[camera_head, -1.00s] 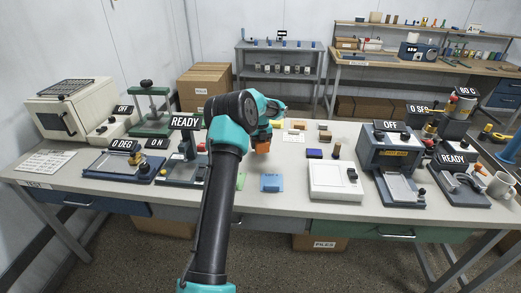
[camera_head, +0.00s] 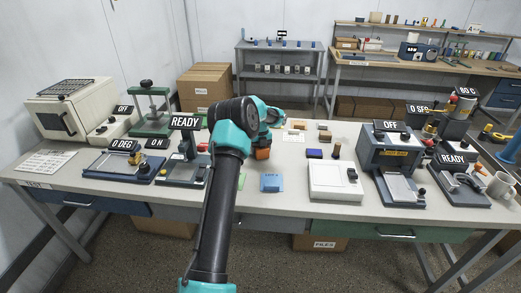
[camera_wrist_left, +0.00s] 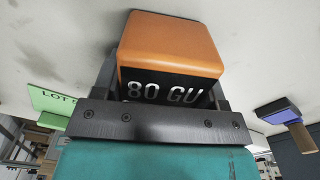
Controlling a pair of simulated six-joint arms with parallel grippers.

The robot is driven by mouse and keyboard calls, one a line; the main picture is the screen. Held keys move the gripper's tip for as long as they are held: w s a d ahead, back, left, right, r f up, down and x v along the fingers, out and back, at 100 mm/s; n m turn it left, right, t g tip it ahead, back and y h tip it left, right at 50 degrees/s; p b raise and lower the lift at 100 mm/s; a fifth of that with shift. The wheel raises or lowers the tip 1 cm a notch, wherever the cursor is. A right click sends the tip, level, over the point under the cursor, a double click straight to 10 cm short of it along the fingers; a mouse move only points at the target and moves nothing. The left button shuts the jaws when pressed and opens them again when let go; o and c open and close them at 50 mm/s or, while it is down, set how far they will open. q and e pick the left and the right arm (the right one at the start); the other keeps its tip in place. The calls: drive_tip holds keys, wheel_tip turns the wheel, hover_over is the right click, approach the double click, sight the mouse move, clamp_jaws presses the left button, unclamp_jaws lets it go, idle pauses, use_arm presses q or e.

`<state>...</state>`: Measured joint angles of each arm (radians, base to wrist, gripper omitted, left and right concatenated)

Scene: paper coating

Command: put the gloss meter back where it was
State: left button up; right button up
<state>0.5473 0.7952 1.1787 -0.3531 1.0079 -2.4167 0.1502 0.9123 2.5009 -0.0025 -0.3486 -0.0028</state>
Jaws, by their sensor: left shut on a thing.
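The gloss meter (camera_wrist_left: 168,45) is an orange block with a dark face that reads "80 GU". In the left wrist view my left gripper (camera_wrist_left: 165,88) has a finger on each side of it and is shut on it. In the head view the orange gloss meter (camera_head: 262,153) shows below my left gripper (camera_head: 262,142), over the middle of the table. I cannot tell whether its underside touches the table. My left wrist hides part of the gripper. My right gripper is not in view.
A blue card (camera_head: 271,182) lies just in front, and a green card (camera_head: 240,182) is partly behind my arm. A white flat device (camera_head: 335,181) stands to the right. A dark blue block (camera_head: 314,153) and several small blocks lie farther back. A "READY" stand (camera_head: 184,160) is at left.

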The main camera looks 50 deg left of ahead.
use_arm(q)
drive_tip(key=shift+f, duration=0.1)
drive_tip(key=o, duration=1.2)
wheel_tip(320, 180, up, 12)
drive_tip(key=shift+r, duration=0.15)
